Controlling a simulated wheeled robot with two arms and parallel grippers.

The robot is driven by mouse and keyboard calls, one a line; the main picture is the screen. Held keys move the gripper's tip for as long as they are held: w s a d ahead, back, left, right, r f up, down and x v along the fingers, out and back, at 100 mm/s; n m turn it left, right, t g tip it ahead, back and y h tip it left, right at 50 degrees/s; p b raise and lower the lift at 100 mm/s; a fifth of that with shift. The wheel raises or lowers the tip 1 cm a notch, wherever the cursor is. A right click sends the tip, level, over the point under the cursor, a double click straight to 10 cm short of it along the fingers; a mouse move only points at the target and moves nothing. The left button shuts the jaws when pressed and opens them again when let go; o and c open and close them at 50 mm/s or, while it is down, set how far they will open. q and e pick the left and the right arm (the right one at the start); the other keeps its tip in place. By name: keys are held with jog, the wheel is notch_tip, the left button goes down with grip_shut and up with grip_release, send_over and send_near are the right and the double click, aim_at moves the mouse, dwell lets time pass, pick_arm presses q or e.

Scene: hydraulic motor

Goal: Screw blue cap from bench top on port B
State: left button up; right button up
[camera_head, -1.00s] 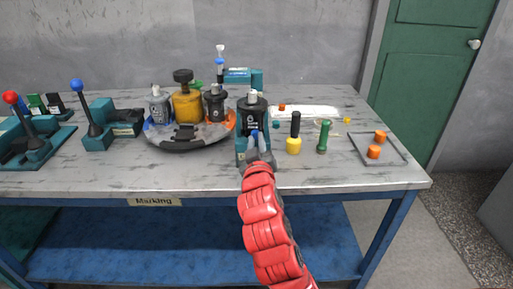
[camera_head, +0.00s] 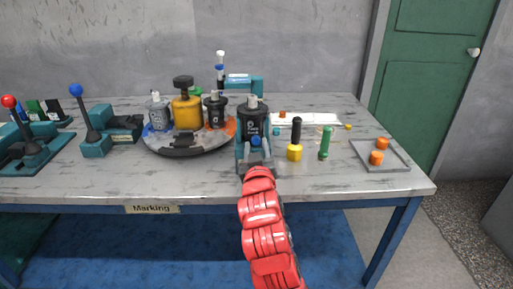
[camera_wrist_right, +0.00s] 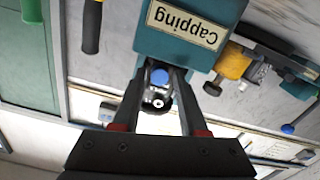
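The black motor (camera_head: 252,118) stands upright in the teal capping stand (camera_head: 240,152) on the bench. A blue cap (camera_head: 256,141) sits at the motor's front, low on its side. In the right wrist view the blue cap (camera_wrist_right: 159,77) lies between my finger tips, with a gap on each side, in front of the dark motor body. Which port it sits on, and how far it is screwed in, I cannot tell. My right gripper (camera_head: 255,154) is open around the cap, and its fingers (camera_wrist_right: 159,88) are spread in the wrist view. My left gripper is not in view.
A round tray (camera_head: 180,151) with several motors stands to the left. Black-yellow (camera_head: 295,140) and green-handled (camera_head: 325,143) tools stand to the right, beside a grey tray (camera_head: 398,160) with orange parts. Lever fixtures (camera_head: 97,145) stand further left. The bench's front strip is mostly clear.

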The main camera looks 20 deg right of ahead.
jog(key=shift+r, duration=0.1)
jog(key=shift+r, duration=0.1)
jog(key=n+p, duration=0.1)
jog(key=p, duration=0.1)
jog(key=n+p, duration=0.3)
jog(key=p, duration=0.1)
jog(key=shift+r+n, duration=0.25)
jog(key=shift+n, duration=0.15)
jog(key=shift+f+n, duration=0.15)
jog(key=shift+n, duration=0.15)
jog(key=shift+f, duration=0.2)
jog(key=shift+d+f, duration=0.1)
jog(key=shift+f, duration=0.1)
